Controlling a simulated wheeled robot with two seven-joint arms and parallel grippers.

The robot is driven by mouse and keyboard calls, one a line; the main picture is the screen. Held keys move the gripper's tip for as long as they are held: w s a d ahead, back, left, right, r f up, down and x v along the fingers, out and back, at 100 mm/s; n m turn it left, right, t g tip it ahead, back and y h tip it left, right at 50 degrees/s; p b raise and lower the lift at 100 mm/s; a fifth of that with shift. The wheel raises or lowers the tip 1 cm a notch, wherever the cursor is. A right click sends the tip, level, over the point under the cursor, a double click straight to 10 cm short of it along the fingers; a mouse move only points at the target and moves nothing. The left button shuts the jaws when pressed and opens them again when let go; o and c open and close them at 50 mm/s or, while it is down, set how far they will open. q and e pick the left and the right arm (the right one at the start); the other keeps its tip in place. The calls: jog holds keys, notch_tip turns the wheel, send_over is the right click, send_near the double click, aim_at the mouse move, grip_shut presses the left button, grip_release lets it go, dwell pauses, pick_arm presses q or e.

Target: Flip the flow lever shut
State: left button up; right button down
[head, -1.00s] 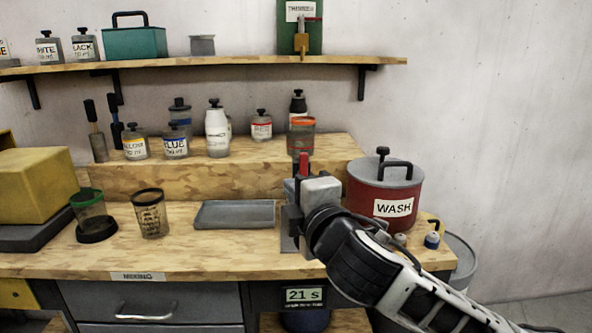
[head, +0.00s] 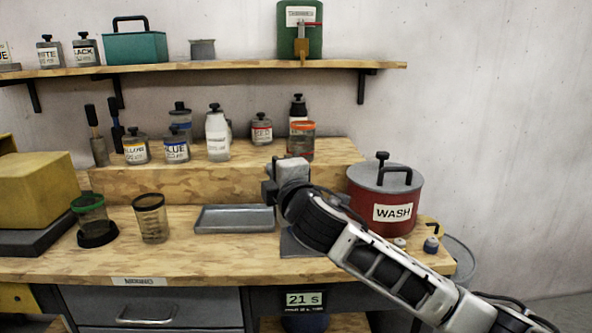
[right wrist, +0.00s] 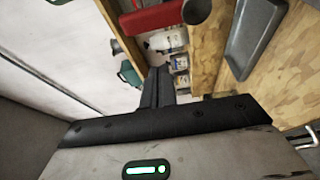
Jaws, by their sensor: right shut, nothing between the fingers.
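My right gripper (head: 268,190) is shut and empty, low over the bench, right of the grey tray and well below that tap. In the right wrist view, the shut dark fingers (right wrist: 158,84) show, with a red bar (right wrist: 152,16) and a grey round end (right wrist: 196,10) beyond them. I cannot tell what the bar belongs to. My left gripper is out of view.
The red WASH pot (head: 385,203) stands right of my gripper, beside my forearm. The grey tray (head: 235,228) and cups (head: 151,220) are to the left. Several paint jars (head: 217,140) line the raised step behind.

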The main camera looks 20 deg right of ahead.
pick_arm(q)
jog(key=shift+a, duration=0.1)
pick_arm(e)
jog(key=d, duration=0.2)
jog(key=s+d, duration=0.1)
jog(key=shift+s+d, duration=0.2)
jog(key=shift+d, duration=0.2)
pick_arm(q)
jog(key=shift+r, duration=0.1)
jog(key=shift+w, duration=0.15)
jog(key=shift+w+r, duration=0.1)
pick_arm(e)
jog(key=shift+d+m, duration=0.15)
jog(key=shift+m, duration=0.25)
